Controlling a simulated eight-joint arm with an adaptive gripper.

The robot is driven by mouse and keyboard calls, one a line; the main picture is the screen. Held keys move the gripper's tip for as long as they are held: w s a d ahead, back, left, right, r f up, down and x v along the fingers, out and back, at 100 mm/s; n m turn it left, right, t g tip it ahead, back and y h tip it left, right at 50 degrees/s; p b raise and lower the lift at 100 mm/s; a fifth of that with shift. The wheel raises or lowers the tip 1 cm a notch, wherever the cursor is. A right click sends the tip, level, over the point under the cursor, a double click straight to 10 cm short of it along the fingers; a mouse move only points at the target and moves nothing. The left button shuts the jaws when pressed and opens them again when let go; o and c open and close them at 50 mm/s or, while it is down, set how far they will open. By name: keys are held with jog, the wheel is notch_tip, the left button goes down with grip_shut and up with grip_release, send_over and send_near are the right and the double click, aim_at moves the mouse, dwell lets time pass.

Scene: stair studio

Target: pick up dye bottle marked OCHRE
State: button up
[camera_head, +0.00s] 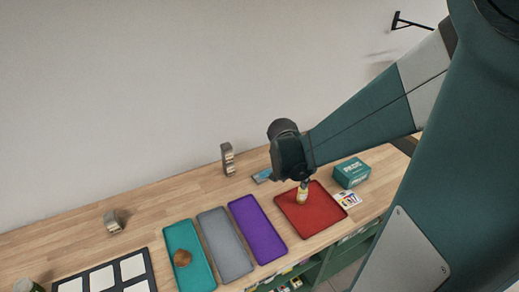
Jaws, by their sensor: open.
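A small bottle (302,197) with a yellowish body and a pale label stands on the red tray (325,222), towards the right of the table. Its writing is too small to read, so I cannot tell if it says OCHRE. My gripper (300,182) is at the end of my arm, pointing down right above the bottle. It is open. The dark wrist hides most of the fingers and the bottle's top, and I cannot tell whether the fingers are around the bottle or only above it.
Left of the red tray lie a purple tray (268,246), a grey tray (233,262) and a teal tray (205,276) bearing a brown round thing (182,258). A green box (351,173) and a printed card (347,199) are at right. Grey blocks (228,159) stand behind.

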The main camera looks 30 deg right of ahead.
aim_at(306, 191)
jog(key=shift+s+d+f+m+g, duration=0.1)
jog(key=shift+d+f+m+g, duration=0.2)
jog(key=shift+d+f+m, duration=0.5)
jog(key=shift+s+d+f+m+g, duration=0.1)
jog(key=shift+d+f+m+g, duration=0.2)
jog(key=shift+d+f, duration=0.85)
jog(key=shift+h, duration=0.3)
jog(key=shift+x, duration=1.25)
jog(key=shift+b+x, duration=0.65)
jog(key=shift+x, duration=1.95)
jog(key=shift+a, duration=0.15)
jog(key=c, duration=1.1)
